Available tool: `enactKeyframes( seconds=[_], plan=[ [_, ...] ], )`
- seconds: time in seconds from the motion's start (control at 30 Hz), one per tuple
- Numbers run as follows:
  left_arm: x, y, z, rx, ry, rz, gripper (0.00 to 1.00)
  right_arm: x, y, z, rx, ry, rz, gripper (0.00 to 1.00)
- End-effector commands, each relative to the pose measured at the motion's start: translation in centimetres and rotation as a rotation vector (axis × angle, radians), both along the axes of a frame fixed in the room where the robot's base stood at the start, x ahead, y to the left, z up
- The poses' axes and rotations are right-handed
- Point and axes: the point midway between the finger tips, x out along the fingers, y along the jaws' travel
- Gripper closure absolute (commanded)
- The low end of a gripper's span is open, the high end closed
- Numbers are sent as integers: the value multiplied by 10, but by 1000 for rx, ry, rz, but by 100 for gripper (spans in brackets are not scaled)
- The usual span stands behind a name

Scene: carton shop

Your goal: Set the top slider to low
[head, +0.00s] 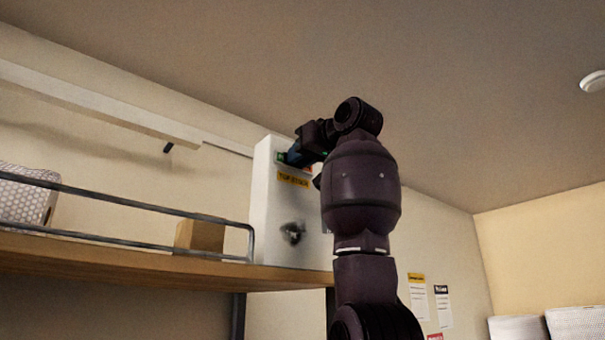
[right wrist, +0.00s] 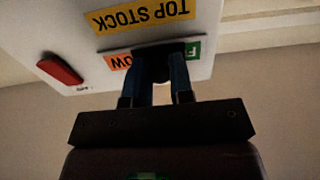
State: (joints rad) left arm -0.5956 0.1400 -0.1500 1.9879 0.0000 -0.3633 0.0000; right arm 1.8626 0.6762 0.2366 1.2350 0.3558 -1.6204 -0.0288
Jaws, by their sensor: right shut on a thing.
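A white panel box (head: 268,215) with a yellow TOP STOCK label (head: 293,180) stands at the end of the shelf. In the right wrist view this label (right wrist: 143,14) is upside down. My right gripper (head: 294,156) reaches the panel just above the label. In the wrist view its two blue-grey fingers (right wrist: 160,68) are shut on the dark slider knob (right wrist: 155,52). The knob sits between an orange label (right wrist: 117,61), partly readable as LOW, and a green label (right wrist: 194,48), which is partly covered. The slot behind the knob is mostly hidden. My left gripper is out of view.
A red part (right wrist: 60,69) sits on the panel's edge side. A dark round fitting (head: 292,232) is lower on the panel. A wooden shelf (head: 120,258) with a metal rail (head: 130,205) holds a brown carton (head: 200,236). The space right of my arm is clear.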

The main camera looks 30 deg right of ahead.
Motion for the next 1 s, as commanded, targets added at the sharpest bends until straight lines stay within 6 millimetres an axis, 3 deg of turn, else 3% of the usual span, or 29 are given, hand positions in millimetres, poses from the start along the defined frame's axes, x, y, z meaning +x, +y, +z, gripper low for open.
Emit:
enactKeyframes(
  seconds=[0.1,0.43,0.47,0.6,1.0],
  plan=[
    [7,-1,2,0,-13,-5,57,0,17,0,-2,-3,1,100],
    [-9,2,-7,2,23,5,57,0,21,1,-1,0,3,100],
    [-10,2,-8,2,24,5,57,0,21,0,-2,0,3,76],
    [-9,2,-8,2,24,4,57,0,21,0,-2,1,3,54],
    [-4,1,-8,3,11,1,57,-7,19,-1,-1,1,1,54]
  ],
)
